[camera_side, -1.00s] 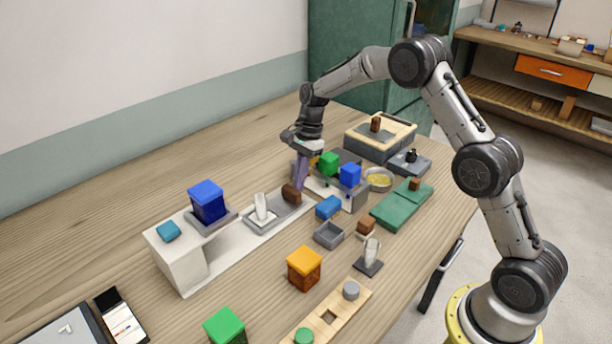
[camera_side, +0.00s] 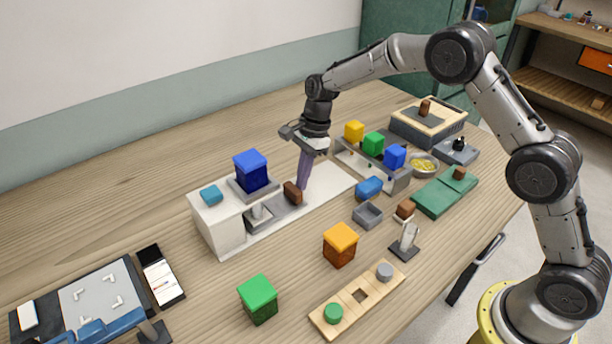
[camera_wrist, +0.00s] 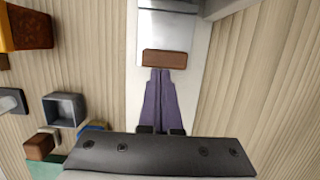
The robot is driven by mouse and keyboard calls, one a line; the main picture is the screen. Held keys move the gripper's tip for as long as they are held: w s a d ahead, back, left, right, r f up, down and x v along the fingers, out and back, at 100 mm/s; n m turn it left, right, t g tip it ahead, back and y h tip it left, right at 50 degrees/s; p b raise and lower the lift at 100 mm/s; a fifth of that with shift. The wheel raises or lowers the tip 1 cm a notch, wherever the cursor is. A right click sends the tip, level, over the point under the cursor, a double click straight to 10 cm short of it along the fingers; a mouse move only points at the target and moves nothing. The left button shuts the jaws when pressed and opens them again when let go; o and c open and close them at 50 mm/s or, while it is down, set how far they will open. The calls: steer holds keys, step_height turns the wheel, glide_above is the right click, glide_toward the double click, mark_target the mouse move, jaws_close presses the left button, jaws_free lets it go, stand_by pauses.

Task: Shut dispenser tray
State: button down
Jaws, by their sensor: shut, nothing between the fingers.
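The dispenser is a white block (camera_side: 218,230) on a long white base (camera_side: 328,186), with a dark blue hopper (camera_side: 251,172) above. Its grey tray (camera_side: 283,213) lies on the base, its left part beneath the hopper and its right part out. A pale piece (camera_side: 260,213) stands in the tray near the hopper. The tray's brown handle (camera_side: 292,193) is at its right end; it also shows in the wrist view (camera_wrist: 164,59). My gripper (camera_side: 302,188) points down with its purple fingers shut and empty. Its fingertips (camera_wrist: 160,71) are against or very near the handle's outer side.
A rack with yellow, green and blue blocks (camera_side: 373,142) stands right of my gripper. A blue block (camera_side: 369,187), a small grey box (camera_side: 367,214) and an orange-topped block (camera_side: 340,243) lie in front. The white base right of my fingers is clear.

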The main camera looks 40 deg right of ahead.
steer(key=shift+a, duration=0.2)
steer(key=s+d+r+t, duration=0.1)
steer(key=s+d+r, duration=0.1)
steer(key=r, duration=0.8)
steer(key=s+d+r+t, duration=0.1)
steer(key=s+d+r, duration=0.1)
steer(key=r, duration=0.9)
steer(key=s+d+r+n+t, duration=0.25)
steer(key=s+r, duration=0.45)
steer(key=s, duration=0.4)
steer(key=s+d+f+n+h, duration=0.2)
steer(key=s+n, duration=0.4)
steer(key=s, duration=0.7)
steer(key=s+d+f+n+t, duration=0.1)
steer(key=s+f+n, duration=0.6)
steer(key=f+n, duration=0.1)
steer(key=shift+s+d+n+h, duration=0.35)
steer(key=shift+d+n+h, duration=0.05)
steer(key=shift+n, duration=0.35)
